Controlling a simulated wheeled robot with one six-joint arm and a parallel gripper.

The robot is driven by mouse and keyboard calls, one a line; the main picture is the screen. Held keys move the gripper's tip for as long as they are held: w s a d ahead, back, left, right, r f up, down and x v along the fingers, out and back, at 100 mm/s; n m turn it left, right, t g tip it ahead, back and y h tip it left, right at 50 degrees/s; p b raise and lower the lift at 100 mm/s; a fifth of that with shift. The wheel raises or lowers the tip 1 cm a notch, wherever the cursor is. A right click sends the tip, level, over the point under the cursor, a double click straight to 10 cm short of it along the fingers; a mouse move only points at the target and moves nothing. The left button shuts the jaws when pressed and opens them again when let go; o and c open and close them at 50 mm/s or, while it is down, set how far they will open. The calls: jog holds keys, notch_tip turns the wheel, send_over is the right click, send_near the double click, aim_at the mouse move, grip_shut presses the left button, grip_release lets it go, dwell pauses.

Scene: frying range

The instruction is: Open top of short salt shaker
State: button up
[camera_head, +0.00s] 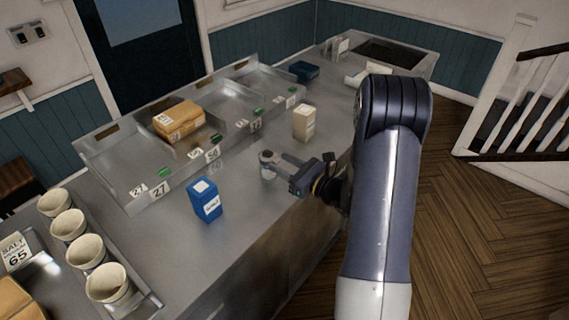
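A short salt shaker (267,159), small, pale and round with a greyish top, stands upright on the metal counter in the middle of the view. My gripper (274,166) reaches in from the right, low over the counter, with its two fingers pointing left at the shaker. The fingers are apart, and their tips are at the shaker's right side. I cannot tell whether they touch or grip it. The shaker's top looks in place, but it is too small to see in detail.
A blue salt box (205,200) stands left of the shaker, and a cream block-like container (304,122) stands behind it. Several cups (107,285) line the lower left. A metal tray unit (112,161) with a brown package (179,119) runs along the back.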

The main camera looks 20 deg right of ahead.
jog(key=shift+c, duration=0.6)
grip_shut()
